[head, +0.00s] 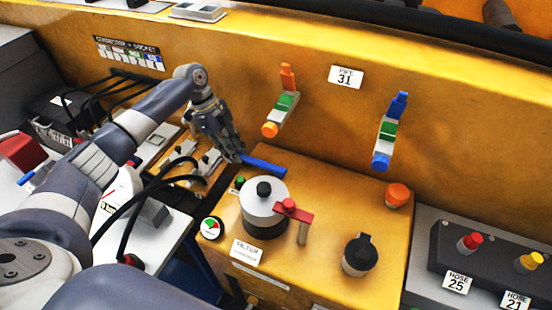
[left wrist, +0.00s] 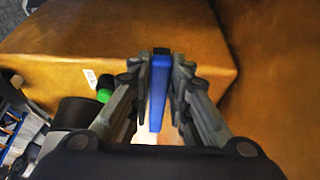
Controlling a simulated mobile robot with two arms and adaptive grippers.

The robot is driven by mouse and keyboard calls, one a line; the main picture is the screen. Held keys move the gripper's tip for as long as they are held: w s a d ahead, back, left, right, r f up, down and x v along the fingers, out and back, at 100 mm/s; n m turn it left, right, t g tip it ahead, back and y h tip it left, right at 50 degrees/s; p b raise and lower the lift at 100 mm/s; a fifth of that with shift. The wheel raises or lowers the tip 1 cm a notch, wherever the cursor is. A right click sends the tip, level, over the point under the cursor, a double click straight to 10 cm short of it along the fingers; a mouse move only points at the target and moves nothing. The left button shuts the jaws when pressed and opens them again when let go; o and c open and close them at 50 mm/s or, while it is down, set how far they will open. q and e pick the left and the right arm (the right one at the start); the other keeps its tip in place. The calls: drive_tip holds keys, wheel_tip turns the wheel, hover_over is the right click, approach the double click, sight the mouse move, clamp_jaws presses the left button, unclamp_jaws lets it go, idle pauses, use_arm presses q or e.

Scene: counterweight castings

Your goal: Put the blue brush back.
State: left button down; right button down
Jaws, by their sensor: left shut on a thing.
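The blue brush (head: 264,166) shows as a slim blue bar, sticking out to the right of my left gripper (head: 236,154) in the head view. My left gripper is shut on it and holds it near the back left corner of the yellow block (head: 335,190). In the left wrist view the brush (left wrist: 160,92) lies lengthwise between the two fingers, its dark end near the fingertips. I cannot tell whether it touches the block. My right gripper is not in view.
A silver canister (head: 262,200) with a red-handled lever (head: 292,211) and a black-topped knob (head: 360,255) stand on the block. Orange-ended (head: 286,102) and blue-ended (head: 388,131) fittings project from the yellow wall. Black cables (head: 140,190) loop beneath my left arm.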

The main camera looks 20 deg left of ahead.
sight(276, 168)
use_arm(q)
drive_tip(key=d+p, duration=0.1)
drive_tip(key=d, duration=0.6)
drive_tip(key=shift+s+d, duration=0.1)
drive_tip(key=shift+d, duration=0.2)
drive_tip(key=d, duration=0.5)
drive_tip(key=shift+s+d, duration=0.15)
drive_tip(key=shift+d, duration=0.2)
drive_tip(key=shift+d+f+b, duration=0.1)
drive_tip(key=shift+f+b, duration=0.25)
drive_tip(key=shift+b, duration=0.05)
drive_tip(key=c, duration=1.5)
unclamp_jaws()
